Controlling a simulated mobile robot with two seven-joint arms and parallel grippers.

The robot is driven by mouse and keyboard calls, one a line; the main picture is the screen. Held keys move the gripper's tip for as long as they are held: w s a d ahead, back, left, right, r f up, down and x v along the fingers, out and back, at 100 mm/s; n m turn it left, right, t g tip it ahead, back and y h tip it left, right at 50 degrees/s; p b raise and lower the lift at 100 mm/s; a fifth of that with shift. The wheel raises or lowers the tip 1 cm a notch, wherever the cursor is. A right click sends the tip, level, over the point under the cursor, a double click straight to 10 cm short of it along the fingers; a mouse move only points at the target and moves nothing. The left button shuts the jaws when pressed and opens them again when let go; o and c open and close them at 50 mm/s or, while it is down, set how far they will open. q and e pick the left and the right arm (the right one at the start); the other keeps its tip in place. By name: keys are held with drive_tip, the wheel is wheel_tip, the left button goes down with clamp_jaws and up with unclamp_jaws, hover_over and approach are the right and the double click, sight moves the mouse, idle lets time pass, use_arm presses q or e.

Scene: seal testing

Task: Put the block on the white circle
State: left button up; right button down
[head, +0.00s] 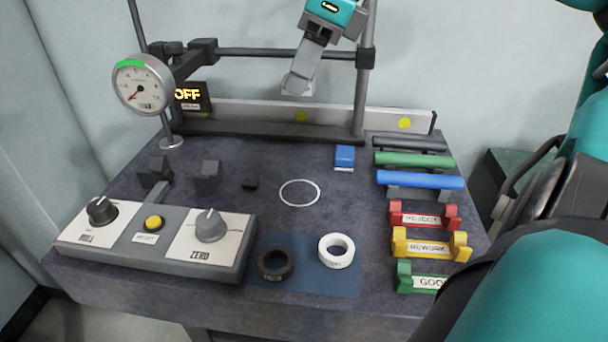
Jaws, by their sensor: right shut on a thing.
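The white circle (299,192) is a thin ring outline on the dark bench top, and its inside is empty. A small blue block (344,157) with a pale lower front edge stands behind it and to the right. My right gripper (297,84) hangs at the top centre, above the back of the bench and away from the circle. It is shut on a small pale thing (290,93) at its fingertips, mostly hidden by the fingers. My left gripper is not in view.
A frame with a gauge (143,84) stands at the back left. The control panel (155,238) is at the front left. Black (276,263) and white (337,250) rings lie on a blue mat (308,285). Coloured holders (430,247) and rods (420,180) line the right.

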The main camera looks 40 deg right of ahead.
sight(295, 192)
wheel_tip(295, 192, down, 19)
drive_tip(key=b, duration=0.3)
drive_tip(key=shift+r+b, duration=0.15)
drive_tip(key=shift+b, duration=0.15)
drive_tip(key=shift+f, duration=0.2)
drive_tip(key=c, duration=0.8)
unclamp_jaws()
drive_tip(key=shift+r, duration=0.1)
drive_tip(key=shift+r, duration=0.4)
drive_tip(key=p+v, duration=0.2)
drive_tip(key=v, duration=0.9)
drive_tip(key=shift+s+d+r, duration=0.1)
drive_tip(key=shift+r, duration=0.15)
